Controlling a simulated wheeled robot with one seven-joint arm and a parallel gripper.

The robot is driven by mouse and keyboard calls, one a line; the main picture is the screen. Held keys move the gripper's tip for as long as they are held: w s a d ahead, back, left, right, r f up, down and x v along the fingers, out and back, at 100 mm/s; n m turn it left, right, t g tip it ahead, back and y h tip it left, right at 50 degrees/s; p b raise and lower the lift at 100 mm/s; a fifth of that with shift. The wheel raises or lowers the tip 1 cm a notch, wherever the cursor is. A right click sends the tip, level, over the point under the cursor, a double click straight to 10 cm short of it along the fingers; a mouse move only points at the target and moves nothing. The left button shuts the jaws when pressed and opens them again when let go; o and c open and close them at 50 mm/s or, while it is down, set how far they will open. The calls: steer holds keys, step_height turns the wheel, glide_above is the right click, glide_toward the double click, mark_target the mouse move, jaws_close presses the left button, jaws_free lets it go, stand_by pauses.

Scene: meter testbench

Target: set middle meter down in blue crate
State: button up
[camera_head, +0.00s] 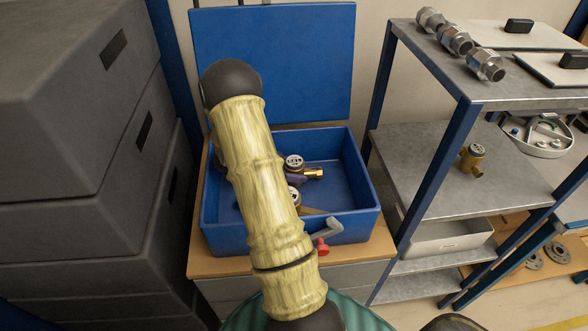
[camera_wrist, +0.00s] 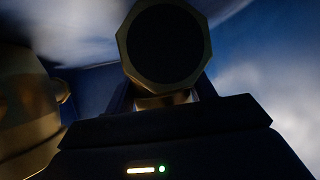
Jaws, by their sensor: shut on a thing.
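The blue crate (camera_head: 345,228) stands open on a wooden-topped cabinet, partly hidden by my arm. In the head view, a brass meter with a round dial (camera_head: 294,161) shows inside the crate beside my arm. A second brass meter (camera_head: 294,194) shows lower, mostly hidden by my arm. In the wrist view, my gripper (camera_wrist: 163,98) is shut on a brass meter, whose octagonal, dark-faced end (camera_wrist: 166,44) shows between the fingers. Another brass body (camera_wrist: 28,105) is close at the left. I cannot tell which of the two in the head view is held, or whether it touches the crate floor.
The raised blue lid (camera_head: 300,60) stands behind the crate. Grey cases (camera_head: 80,150) are stacked at the left. A metal shelf rack (camera_head: 425,175) at the right holds another brass meter (camera_head: 472,158). A red-tipped handle (camera_head: 321,245) is at the crate's front. The crate's right side has bare floor.

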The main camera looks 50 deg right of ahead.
steer(key=o, duration=1.7)
steer(key=shift+c, duration=0.2)
steer(key=v, duration=0.7)
steer(key=shift+a+r+b, duration=0.15)
steer(key=shift+a+b, duration=0.05)
steer(key=shift+b, duration=0.2)
steer(key=shift+w, duration=0.1)
